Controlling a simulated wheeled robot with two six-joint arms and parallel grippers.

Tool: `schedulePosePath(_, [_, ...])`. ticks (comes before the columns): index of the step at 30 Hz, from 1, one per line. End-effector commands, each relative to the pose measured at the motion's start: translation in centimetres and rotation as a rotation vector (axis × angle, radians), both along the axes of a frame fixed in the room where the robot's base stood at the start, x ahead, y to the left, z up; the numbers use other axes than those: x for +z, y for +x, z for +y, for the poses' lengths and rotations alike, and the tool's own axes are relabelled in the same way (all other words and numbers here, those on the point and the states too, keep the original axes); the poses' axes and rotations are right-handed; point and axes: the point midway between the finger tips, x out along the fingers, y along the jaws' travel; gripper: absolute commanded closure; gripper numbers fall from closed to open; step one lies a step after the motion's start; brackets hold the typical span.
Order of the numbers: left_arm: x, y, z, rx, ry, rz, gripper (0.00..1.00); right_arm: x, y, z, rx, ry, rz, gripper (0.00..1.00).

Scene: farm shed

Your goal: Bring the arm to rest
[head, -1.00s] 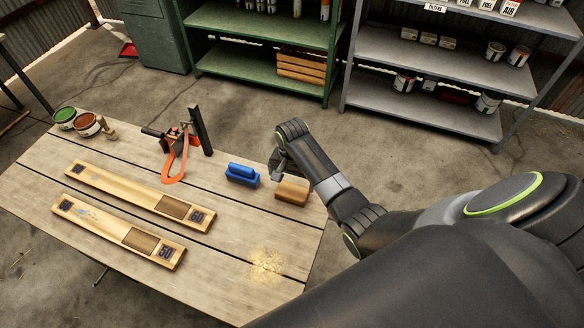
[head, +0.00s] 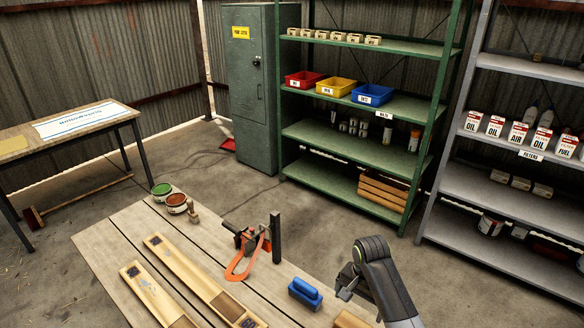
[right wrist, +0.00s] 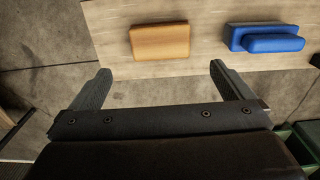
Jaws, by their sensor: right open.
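My right gripper (head: 346,283) is open and empty beside the right edge of the wooden workbench (head: 111,231). In the right wrist view its two fingers (right wrist: 160,85) are spread wide with nothing between them. A wooden block (right wrist: 160,41) lies on the bench beyond the fingertips, apart from them. A blue-handled block (right wrist: 268,40) lies to the right of it in that view. In the head view the blue one (head: 305,292) is left of my gripper, and the wooden block (head: 350,320) is partly cut off below. My left gripper is not in view.
Two boards (head: 190,275), an orange clamp-like tool (head: 247,262) and open cans (head: 177,203) are on the bench. A green shelf (head: 350,150) and a grey shelf (head: 480,190) stand behind. Concrete floor lies between bench and shelves. Another table (head: 70,135) is at the left.

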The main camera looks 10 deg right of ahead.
Motion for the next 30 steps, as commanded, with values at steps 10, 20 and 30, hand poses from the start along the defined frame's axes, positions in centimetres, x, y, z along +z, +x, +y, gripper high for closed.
schedulePosePath(10, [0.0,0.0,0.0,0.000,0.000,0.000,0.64,-2.6,-7.1,-1.5,0.185,-0.026,-0.073,0.00])
schedulePosePath(20, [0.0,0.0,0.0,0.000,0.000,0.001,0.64,-2.3,-17.3,-3.3,0.447,-0.106,-0.168,0.00])
schedulePosePath(30, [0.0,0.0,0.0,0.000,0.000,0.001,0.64,1.3,-25.5,-4.3,0.668,-0.213,-0.226,0.00])
